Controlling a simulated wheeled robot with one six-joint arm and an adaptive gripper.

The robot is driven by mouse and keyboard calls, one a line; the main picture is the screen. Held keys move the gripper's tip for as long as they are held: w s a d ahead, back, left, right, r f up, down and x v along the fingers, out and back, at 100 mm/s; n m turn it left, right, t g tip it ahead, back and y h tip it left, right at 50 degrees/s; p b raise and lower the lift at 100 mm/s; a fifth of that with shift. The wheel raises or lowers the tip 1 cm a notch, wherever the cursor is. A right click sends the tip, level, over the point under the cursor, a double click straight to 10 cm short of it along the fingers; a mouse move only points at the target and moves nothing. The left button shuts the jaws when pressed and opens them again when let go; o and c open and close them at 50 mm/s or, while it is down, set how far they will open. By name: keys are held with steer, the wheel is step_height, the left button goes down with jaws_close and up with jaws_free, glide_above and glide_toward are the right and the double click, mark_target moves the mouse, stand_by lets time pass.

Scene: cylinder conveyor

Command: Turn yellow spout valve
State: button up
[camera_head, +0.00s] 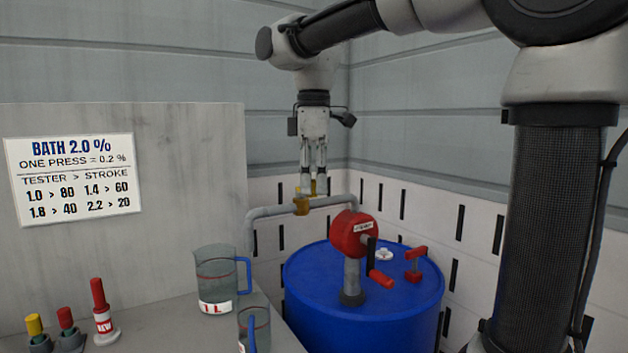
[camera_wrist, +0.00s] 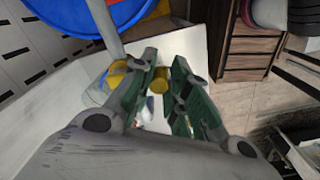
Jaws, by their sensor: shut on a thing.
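The yellow spout valve (camera_head: 301,205) sits on the grey spout pipe (camera_head: 272,211) that runs from the red pump on the blue drum. My gripper (camera_head: 313,188) points down at the valve from above, with its fingers close together around the valve's yellow upper part. In the wrist view the yellow valve handle (camera_wrist: 158,82) shows between the green-padded fingertips of my gripper (camera_wrist: 160,84), and the yellow valve body (camera_wrist: 117,72) is just left of the fingers. The fingers partly hide the handle.
The blue drum (camera_head: 330,317) carries a red pump (camera_head: 354,235) with a crank and a small red fitting (camera_head: 415,262). A measuring jug (camera_head: 215,280) and a second jug (camera_head: 254,330) stand on the bench. Red and yellow-capped items (camera_head: 103,310) stand at left. A sign (camera_head: 70,178) is on the panel.

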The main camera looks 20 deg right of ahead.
steer(key=shift+w+f, duration=0.1)
steer(key=shift+a, duration=0.85)
steer(key=shift+w+a, duration=0.15)
steer(key=shift+a, duration=0.45)
steer(key=shift+c, duration=0.2)
steer(key=shift+w+a, duration=0.35)
steer(key=shift+a, duration=0.3)
